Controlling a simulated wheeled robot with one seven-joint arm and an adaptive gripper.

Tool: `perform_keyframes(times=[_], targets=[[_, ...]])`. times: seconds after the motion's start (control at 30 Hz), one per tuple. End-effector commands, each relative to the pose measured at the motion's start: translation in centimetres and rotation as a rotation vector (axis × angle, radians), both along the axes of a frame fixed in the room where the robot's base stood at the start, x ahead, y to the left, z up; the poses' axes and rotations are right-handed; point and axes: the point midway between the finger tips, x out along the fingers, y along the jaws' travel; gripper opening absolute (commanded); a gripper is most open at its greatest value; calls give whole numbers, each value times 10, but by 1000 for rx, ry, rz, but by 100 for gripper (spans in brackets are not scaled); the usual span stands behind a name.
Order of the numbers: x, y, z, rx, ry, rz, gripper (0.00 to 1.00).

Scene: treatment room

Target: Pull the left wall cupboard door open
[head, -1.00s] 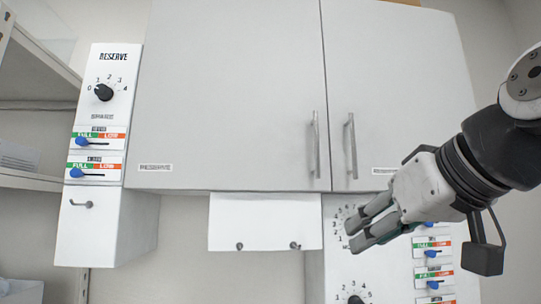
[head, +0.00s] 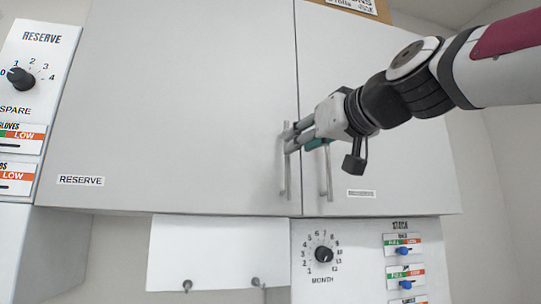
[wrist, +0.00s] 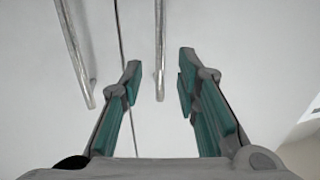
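The left cupboard door (head: 180,110) is a light grey panel and looks shut, with its bar handle (head: 287,165) near its right edge. My gripper (head: 290,138) reaches in from the right at the upper end of this handle. In the wrist view my gripper (wrist: 158,68) is open, with its teal-padded fingers spread. The other bar (wrist: 75,50) is outside the fingers.
The right cupboard door (head: 400,175) is shut, with its handle (head: 326,175) close beside the left one. Below are a white panel with hooks (head: 215,250) and a month dial (head: 323,254). A reserve panel (head: 38,100) stands at left.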

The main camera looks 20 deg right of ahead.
Motion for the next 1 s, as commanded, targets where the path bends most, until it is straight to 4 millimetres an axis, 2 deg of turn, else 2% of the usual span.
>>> perform_keyframes(times=[0.1,0.3,0.5,0.77,0.9,1.0], targets=[[23,5,0,1,4,2,29],[50,10,0,2,2,1,29],[60,12,0,1,1,0,29],[61,12,-1,1,1,0,29],[61,12,-1,1,1,0,0],[61,12,-1,1,1,0,0]])
